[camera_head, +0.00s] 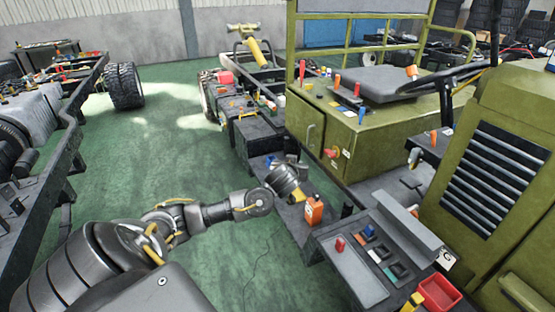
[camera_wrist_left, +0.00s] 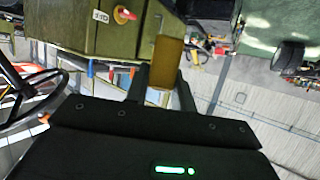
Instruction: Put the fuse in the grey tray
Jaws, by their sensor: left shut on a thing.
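My left gripper (camera_head: 289,167) is over the dark ledge of the machine, left of the orange bottle. In the left wrist view its two fingers (camera_wrist_left: 166,88) are shut on an ochre-brown block, which I take as the fuse (camera_wrist_left: 168,62). The held block is hard to make out in the head view. A grey tray-like panel (camera_head: 350,272) lies at the lower right, with a small red piece (camera_head: 340,244) at its far end. Blue, orange and teal pieces (camera_head: 370,240) sit in the dark strip beside it. My right gripper is not in view.
An orange bottle (camera_head: 314,210) stands between my gripper and the grey panel. A red bin (camera_head: 438,294) is at the lower right. The green machine body (camera_head: 480,185) and a steering wheel (camera_head: 447,78) rise on the right. Green floor (camera_head: 190,140) is open on the left.

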